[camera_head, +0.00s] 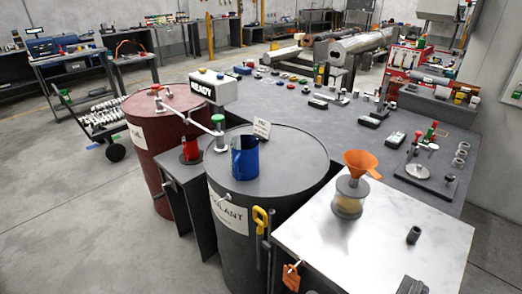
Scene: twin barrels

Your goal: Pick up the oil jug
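Neither of my grippers is in view. A blue open-topped jug (244,158) stands upright on the lid of the dark grey barrel (262,240), whose label (229,215) ends in "OLANT". A smaller red jug (190,150) stands on a dark stand (186,172) between the two barrels. The label on the dark red barrel (153,145) is too small to read. No mark on either jug shows which one is the oil jug. Nothing is gripping either jug.
A white box reading "READY" (213,87) and a pale bar with a green knob (219,119) rise near the jugs. A glass jar with an orange funnel (350,195) stands on a pale tabletop (400,240). Behind is a cluttered grey table (285,110).

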